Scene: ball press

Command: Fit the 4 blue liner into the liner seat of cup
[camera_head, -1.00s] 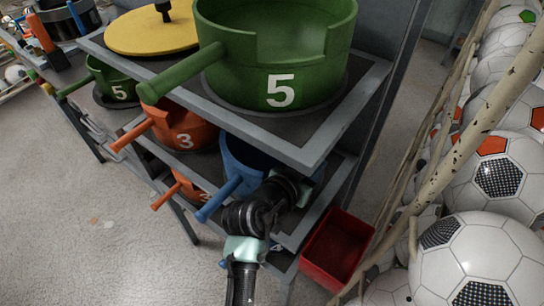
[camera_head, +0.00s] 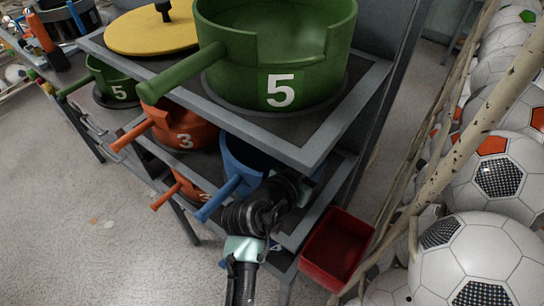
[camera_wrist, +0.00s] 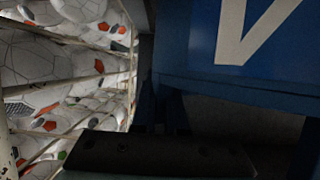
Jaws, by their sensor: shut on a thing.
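A blue cup (camera_head: 243,158) with a handle (camera_head: 216,201) stands on a lower shelf, below the large green pot. My arm covers its front and right side. In the wrist view a blue surface with part of a white figure (camera_wrist: 246,28) fills the upper right, very close. It appears to be the blue liner; its whole shape is not visible. A dark bar of my gripper (camera_wrist: 150,153) crosses the bottom of the wrist view. The gripper is shut on the liner, with the contact itself in shadow. The liner seat is hidden.
A large green pot marked 5 (camera_head: 285,75) stands on the shelf above. An orange pot marked 3 (camera_head: 187,133) stands left of the blue cup. A red bin (camera_head: 337,248) sits right of the shelves, and soccer balls (camera_head: 485,265) are stacked behind poles at the right.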

